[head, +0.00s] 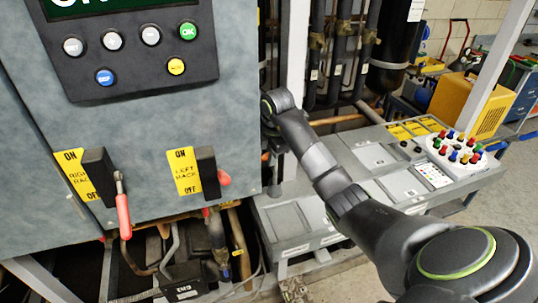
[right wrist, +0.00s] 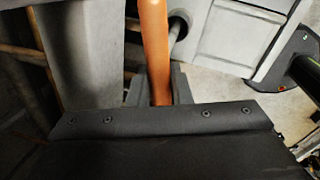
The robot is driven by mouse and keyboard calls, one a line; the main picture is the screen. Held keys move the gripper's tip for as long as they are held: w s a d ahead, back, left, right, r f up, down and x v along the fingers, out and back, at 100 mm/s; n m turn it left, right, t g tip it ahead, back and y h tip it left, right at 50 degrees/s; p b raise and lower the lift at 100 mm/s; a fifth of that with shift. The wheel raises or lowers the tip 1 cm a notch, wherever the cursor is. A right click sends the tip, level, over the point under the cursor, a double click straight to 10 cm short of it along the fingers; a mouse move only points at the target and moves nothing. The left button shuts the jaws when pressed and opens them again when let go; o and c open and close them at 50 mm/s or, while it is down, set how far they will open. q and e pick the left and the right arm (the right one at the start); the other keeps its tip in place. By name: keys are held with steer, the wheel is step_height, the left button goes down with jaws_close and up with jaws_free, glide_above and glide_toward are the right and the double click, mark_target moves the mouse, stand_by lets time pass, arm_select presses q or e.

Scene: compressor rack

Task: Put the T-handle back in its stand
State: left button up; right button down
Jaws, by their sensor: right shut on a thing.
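My right gripper (head: 274,184) is by the right edge of the grey cabinet, its jaws partly hidden in the head view. In the right wrist view the gripper (right wrist: 158,92) is shut on an orange bar, apparently the T-handle (right wrist: 155,45). The bar runs from between the jaws to the top of the picture. A grey rod shows behind it, its end near a dark round opening; I cannot tell whether it belongs to the handle. I cannot make out the handle's stand for certain. My left gripper is not in view.
The grey cabinet (head: 140,130) fills the left, with two rotary switches, one with a red-handled lever (head: 123,215). Dark pipes (head: 330,50) stand behind my right arm. A low grey bench (head: 385,160) bears a white disc with several coloured knobs (head: 458,150). Floor shows at far right.

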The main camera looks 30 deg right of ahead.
steer(key=shift+f, duration=0.25)
stand_by(0.4)
steer(key=c, duration=1.2)
jaws_free()
steer(key=shift+c, duration=0.2)
